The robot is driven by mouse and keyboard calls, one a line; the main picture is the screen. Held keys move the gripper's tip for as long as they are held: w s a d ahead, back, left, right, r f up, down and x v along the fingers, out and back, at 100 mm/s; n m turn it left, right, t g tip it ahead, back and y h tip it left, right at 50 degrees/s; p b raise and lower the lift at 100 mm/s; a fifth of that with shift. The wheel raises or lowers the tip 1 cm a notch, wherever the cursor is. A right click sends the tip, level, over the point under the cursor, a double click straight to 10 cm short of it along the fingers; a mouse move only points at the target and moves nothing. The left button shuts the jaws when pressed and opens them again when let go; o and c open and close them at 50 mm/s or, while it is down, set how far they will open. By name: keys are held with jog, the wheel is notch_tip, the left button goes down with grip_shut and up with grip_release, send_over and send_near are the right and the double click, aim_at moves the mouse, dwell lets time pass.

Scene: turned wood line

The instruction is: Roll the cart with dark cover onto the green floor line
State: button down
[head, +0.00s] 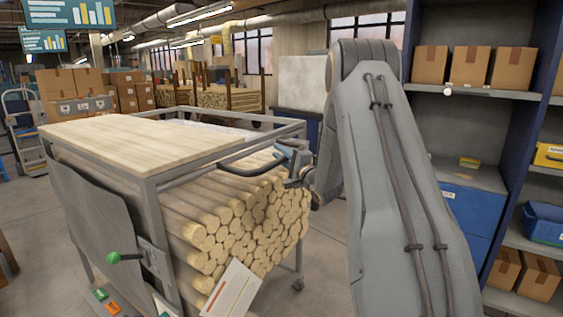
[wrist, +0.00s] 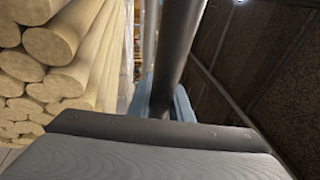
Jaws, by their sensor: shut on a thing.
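A metal-frame cart (head: 151,190) stands in front of me, loaded with round wood poles (head: 235,222) under a pale wooden top (head: 135,137). A dark grey sheet (head: 90,215) hangs on its left side. My gripper (head: 290,163) is shut on the cart's dark handle bar (head: 243,163) at the right end of the cart. In the wrist view the bar (wrist: 180,50) runs between the blue fingers of my gripper (wrist: 165,108), with poles (wrist: 62,45) to the left. The fingers' contact is partly hidden. I see no green floor line in either view.
A blue shelf rack (head: 505,125) with cardboard boxes (head: 470,66) stands at the right. Stacked cartons (head: 85,82) and a hand truck (head: 24,130) are at the back left. Grey floor (head: 35,235) is open left of the cart.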

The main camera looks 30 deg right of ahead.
aim_at(244, 157)
jog(key=w+a+b, duration=0.2)
jog(key=w+a, duration=0.1)
jog(key=w, duration=0.2)
jog(key=w+a+b, duration=0.2)
jog(key=w+a, duration=0.1)
jog(key=w, duration=0.3)
jog(key=w+a+b, duration=0.2)
jog(key=w+a, duration=0.2)
jog(key=w, duration=0.2)
jog(key=shift+w+f+b, duration=0.1)
jog(key=shift+w+b, duration=0.1)
jog(key=shift+b, duration=0.1)
jog(key=shift+w+a, duration=0.25)
jog(key=shift+w, duration=0.3)
jog(key=shift+r+b, duration=0.2)
jog(key=shift+b, duration=0.1)
jog(key=shift+w, duration=0.1)
jog(key=c, duration=2)
grip_release()
jog(key=shift+r, duration=0.1)
jog(key=shift+c, duration=0.2)
jog(key=o, duration=0.4)
jog(key=shift+w+a, duration=0.15)
jog(key=shift+a, duration=0.05)
jog(key=shift+d+f, duration=0.2)
jog(key=b+v, duration=0.1)
jog(key=v, duration=0.7)
